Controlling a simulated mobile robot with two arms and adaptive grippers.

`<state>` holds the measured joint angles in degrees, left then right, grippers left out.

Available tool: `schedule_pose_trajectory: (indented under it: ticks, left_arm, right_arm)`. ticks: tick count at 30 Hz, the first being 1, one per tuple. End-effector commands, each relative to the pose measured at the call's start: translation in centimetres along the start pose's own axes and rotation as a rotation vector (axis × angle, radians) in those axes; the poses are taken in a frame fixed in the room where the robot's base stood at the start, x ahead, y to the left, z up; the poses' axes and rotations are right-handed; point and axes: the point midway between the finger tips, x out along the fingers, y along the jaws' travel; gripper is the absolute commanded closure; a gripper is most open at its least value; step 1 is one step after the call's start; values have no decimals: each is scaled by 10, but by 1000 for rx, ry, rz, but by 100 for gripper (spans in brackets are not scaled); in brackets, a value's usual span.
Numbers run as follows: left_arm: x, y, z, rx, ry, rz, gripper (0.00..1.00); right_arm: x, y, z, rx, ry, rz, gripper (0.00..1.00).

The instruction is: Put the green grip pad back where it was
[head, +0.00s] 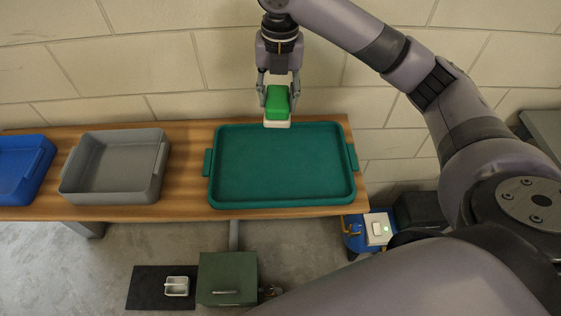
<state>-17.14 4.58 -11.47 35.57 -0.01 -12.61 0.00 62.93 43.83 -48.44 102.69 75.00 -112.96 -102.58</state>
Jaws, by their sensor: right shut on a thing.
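The green grip pad (277,101) is a small bright green block with a white part (277,124) under its front edge. My right gripper (277,92) is shut on the green pad, pointing down over the back edge of the teal tray (348,203). I cannot tell whether the white part is joined to the pad or touches the tray. My left gripper does not show.
A grey bin (113,197) and a blue bin (18,199) stand left of the tray on the wooden table (192,166). The teal tray looks empty. Below are a dark green box (226,270), a black mat (146,287) with a small white dish (177,286), and a blue stool (354,243) bearing a white switch box (379,229).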

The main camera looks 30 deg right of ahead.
Motion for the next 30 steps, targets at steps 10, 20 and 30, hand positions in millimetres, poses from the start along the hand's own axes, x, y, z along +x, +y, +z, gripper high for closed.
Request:
schedule_pose_trajectory:
  ticks: [10,20,30]
  left_arm:
    - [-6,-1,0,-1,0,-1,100]
    - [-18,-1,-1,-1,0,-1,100]
    - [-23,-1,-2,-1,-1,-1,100]
  right_arm:
    - [29,-8,-6,-55,6,-36,81]
    - [114,-10,-6,-54,4,-33,81]
    - [155,-11,-6,-55,2,-32,81]
